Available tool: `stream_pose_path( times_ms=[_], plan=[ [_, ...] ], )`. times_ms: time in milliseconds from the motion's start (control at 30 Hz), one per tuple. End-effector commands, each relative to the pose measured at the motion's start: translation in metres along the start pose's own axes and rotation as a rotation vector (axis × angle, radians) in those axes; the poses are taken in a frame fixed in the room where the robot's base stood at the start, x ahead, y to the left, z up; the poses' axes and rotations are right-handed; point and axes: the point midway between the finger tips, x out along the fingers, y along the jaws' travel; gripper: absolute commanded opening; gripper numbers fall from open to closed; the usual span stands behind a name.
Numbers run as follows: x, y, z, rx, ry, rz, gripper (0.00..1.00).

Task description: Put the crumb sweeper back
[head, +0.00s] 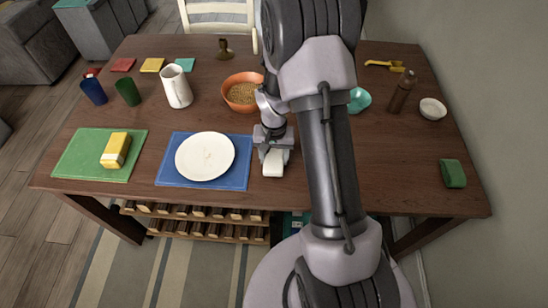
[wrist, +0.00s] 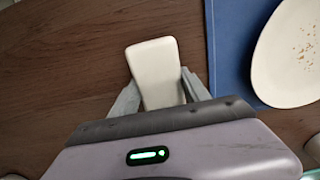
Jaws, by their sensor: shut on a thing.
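The crumb sweeper appears to be the cream-white rounded block (head: 275,164) between my fingers; it also shows in the wrist view (wrist: 154,62). My gripper (head: 274,151) is shut on it, one finger against each side in the wrist view (wrist: 157,94). The block is at the table's front middle, just right of the blue mat (head: 176,183). I cannot tell whether it touches the tabletop. A white plate (head: 205,156) with crumbs on it lies on the blue mat. My arm hides part of the table's middle right.
A green mat (head: 73,163) with a yellow block (head: 115,150) lies left. A white pitcher (head: 176,87), cups and an orange bowl (head: 241,105) stand behind. A brown bottle (head: 402,92), white bowl (head: 432,108) and green block (head: 453,173) are right. The wood between is partly clear.

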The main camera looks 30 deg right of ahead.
Motion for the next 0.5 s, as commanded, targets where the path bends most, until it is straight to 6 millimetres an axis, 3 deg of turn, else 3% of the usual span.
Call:
stream_pose_path(
  times_ms=[67,100,200,500],
  plan=[
    [0.0034,0.0001,0.0001,0.000,0.000,0.000,0.10],
    [0.0039,0.0001,0.0002,0.000,0.000,0.000,0.56],
    [0.0028,0.0001,0.0002,0.000,0.000,0.000,0.76],
    [0.0013,0.0002,0.0002,0.000,0.000,0.000,0.76]
  ],
)
